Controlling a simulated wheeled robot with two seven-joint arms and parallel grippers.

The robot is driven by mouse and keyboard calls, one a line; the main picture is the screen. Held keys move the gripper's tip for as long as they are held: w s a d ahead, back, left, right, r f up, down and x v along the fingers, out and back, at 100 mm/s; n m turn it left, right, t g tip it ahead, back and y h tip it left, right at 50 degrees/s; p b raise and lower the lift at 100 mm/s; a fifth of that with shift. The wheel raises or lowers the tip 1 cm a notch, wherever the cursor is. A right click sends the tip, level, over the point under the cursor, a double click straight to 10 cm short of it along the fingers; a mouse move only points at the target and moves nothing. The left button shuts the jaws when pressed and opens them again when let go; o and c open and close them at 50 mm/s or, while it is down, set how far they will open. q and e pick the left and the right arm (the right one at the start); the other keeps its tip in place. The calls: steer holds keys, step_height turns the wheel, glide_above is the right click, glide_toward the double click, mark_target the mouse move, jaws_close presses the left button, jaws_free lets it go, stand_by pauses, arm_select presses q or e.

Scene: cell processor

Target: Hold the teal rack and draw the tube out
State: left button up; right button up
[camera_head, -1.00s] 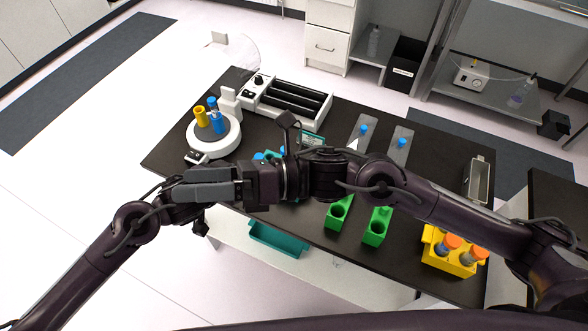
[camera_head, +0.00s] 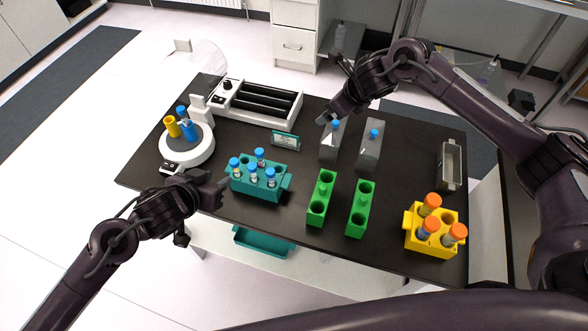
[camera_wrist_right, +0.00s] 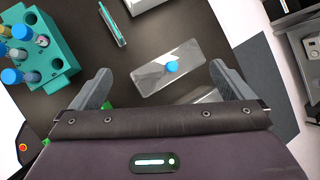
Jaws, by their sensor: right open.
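The teal rack (camera_head: 262,190) stands on the dark table, left of centre, with several blue-capped tubes upright in it. It also shows at the upper left of the right wrist view (camera_wrist_right: 62,66). My left gripper (camera_head: 222,190) is at the rack's left end, by its side tab; whether its fingers are closed on the tab is unclear. My right gripper (camera_wrist_right: 163,88) is open and empty, its fingers spread above a grey block (camera_wrist_right: 168,72) holding a blue-capped tube (camera_wrist_right: 172,67). In the head view it is beside that block, away from the teal rack.
Two green racks (camera_head: 322,200) (camera_head: 361,210) stand right of the teal rack. A yellow rack (camera_head: 432,235) with orange-capped tubes is at the front right. A white round device (camera_head: 187,150) and a roller device (camera_head: 256,105) stand at the back left. A metal tray (camera_head: 451,165) lies at the right edge.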

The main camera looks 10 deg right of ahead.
mark_target(285, 180)
steer(key=s+a+f+n+g, duration=0.1)
steer(key=s+a+f, duration=0.2)
steer(key=a, duration=0.1)
steer(key=s+a+f+n+g+y, duration=0.1)
steer(key=s+a+f+n+g, duration=0.1)
steer(key=s+a+f, duration=0.2)
steer(key=s+a+f+n+g+y, duration=0.1)
steer(key=s+a+f, duration=0.2)
steer(key=a+f, duration=0.1)
steer(key=shift+s+a+n, duration=0.15)
steer(key=shift+a+n, duration=0.15)
steer(key=shift+a, duration=0.55)
steer(key=x, duration=0.7)
steer(key=shift+a+f, duration=0.2)
steer(key=shift+c, duration=0.4)
steer(key=c, duration=1.3)
